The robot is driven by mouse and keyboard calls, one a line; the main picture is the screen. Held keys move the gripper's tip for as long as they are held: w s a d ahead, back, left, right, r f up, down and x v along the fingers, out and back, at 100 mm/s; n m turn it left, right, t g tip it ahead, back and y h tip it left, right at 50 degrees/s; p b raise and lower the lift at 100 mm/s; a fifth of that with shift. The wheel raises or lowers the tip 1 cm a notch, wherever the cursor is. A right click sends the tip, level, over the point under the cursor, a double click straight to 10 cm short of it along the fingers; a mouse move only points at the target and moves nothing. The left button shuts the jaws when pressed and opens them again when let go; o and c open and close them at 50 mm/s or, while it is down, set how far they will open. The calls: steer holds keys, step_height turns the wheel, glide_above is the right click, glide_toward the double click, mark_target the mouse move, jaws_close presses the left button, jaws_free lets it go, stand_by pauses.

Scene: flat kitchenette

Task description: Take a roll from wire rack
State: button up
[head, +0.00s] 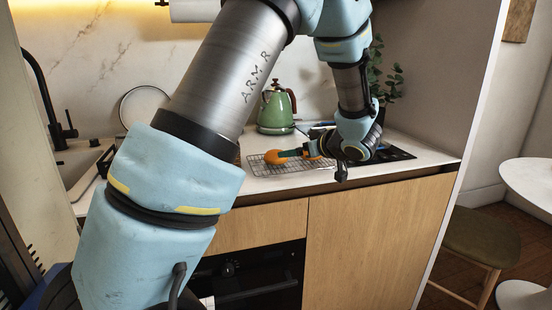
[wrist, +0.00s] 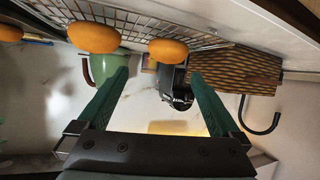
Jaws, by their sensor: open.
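The wire rack (head: 262,170) lies on the counter right of my forearm in the head view. It also shows along the top of the wrist view (wrist: 206,38), which appears upside down. One roll (head: 274,157) shows clearly in the head view. My gripper (wrist: 158,75) is open and empty, low over the rack and pointing left in the head view. Its exact distance from the rolls is unclear.
A green kettle (head: 275,110) stands behind the rack. A patterned brown block (wrist: 237,70) and a dark object (wrist: 176,88) show beyond the fingers.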

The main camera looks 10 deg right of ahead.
mark_target(276, 156)
steer(key=shift+s+d+f+n+y, duration=0.15)
steer(key=shift+s+y, duration=0.1)
steer(key=shift+s, duration=0.2)
steer(key=shift+s+d+f+n+y, duration=0.15)
steer(key=shift+s+y, duration=0.1)
steer(key=shift+s, duration=0.15)
steer(key=p+x, duration=0.2)
steer(key=x, duration=0.8)
steer(key=shift+w+a+f+p, duration=0.15)
steer(key=shift+a+p, duration=0.1)
steer(key=shift+p, duration=0.05)
steer(key=shift+c, duration=0.2)
steer(key=c, duration=1.2)
